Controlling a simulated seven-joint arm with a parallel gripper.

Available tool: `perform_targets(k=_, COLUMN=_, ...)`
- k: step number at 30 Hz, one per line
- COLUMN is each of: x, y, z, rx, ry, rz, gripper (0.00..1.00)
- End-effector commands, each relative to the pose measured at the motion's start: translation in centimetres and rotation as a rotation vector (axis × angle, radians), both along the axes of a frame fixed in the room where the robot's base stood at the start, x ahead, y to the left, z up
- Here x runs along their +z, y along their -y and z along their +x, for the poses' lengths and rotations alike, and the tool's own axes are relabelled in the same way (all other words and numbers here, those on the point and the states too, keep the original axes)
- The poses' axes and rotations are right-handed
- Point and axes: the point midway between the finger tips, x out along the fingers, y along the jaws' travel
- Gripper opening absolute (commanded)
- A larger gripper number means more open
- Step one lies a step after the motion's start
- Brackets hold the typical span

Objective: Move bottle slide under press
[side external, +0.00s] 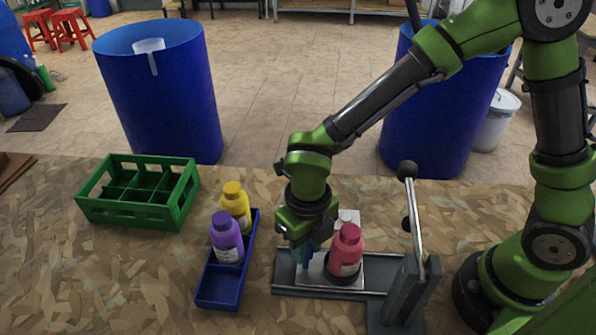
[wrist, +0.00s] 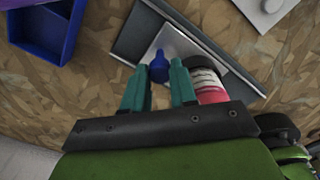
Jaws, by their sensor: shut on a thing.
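The bottle slide is a pale plate (side external: 315,277) on a dark grey rail base (side external: 290,288), with a red-pink bottle (side external: 346,252) upright on it. A blue knob (wrist: 158,70) stands on the plate, to the left of the bottle in the side view. My gripper (side external: 305,257) points down over the plate. In the wrist view its teal fingers (wrist: 158,72) are shut on the blue knob, and the bottle (wrist: 207,85) is beside the right finger. The press is a grey stand (side external: 405,290) with a raised metal lever (side external: 415,220), to the right of the bottle.
A blue tray (side external: 218,300) holds a purple bottle (side external: 226,238) and a yellow bottle (side external: 236,204) left of the slide. A green crate (side external: 138,214) with empty compartments stands farther left. A small white object (side external: 346,217) shows behind the red bottle. The front left table is clear.

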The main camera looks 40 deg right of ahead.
Motion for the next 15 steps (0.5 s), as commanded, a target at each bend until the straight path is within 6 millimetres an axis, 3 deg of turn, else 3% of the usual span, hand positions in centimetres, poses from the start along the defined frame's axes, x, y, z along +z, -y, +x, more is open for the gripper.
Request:
perform_targets(k=9, x=0.2, y=5.7, z=-5.5, rx=-0.005, ry=0.005, rz=-0.002, gripper=0.0)
perform_targets(k=15, x=0.2, y=7.0, z=-6.9, rx=-0.002, ry=0.007, rz=0.0, gripper=0.0)
